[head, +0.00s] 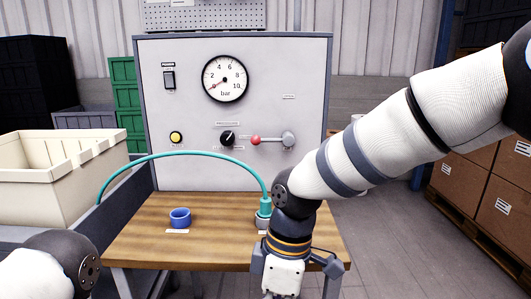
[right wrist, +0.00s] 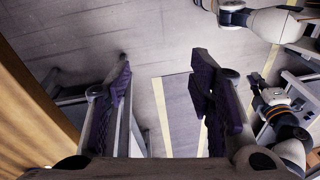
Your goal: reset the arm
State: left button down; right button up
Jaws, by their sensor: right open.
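My right arm crosses the head view from the right edge and bends down in front of the bench. My right gripper (head: 296,284) hangs at the bench's front right and is cut by the lower edge. In the right wrist view my right gripper (right wrist: 163,75) is open, with two dark purple-padded fingers wide apart and nothing between them. Only a piece of my left arm shows at the lower left of the head view. Parts of mine, one with an orange ring (right wrist: 272,97), show at the right of the wrist view; the left jaws are unclear.
A wooden bench (head: 140,240) carries a blue ring cup (head: 180,217) and a teal hose (head: 187,154). Behind it stands a grey panel (head: 300,80) with a gauge (head: 225,78), a black knob (head: 227,138) and a red-ended lever (head: 272,140). A cream crate (head: 50,190) stands left.

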jog(key=s+d+f+m+g+y, duration=0.1)
jog(key=s+d+f+m, duration=0.4)
jog(key=f, duration=0.4)
jog(key=s+d+f+m, duration=0.2)
jog(key=s+f+m, duration=0.1)
jog(key=s+f, duration=0.6)
pick_arm(q)
jog(key=shift+w, duration=0.2)
pick_arm(e)
jog(key=s+d+f+m+h, duration=0.2)
jog(key=s+d+f+m, duration=0.3)
jog(key=s+d+m, duration=0.4)
jog(key=s+d, duration=0.5)
jog(key=s, duration=0.3)
jog(key=shift+s+f+h, duration=0.15)
jog(key=shift+s+h, duration=0.05)
jog(key=shift+h, duration=0.1)
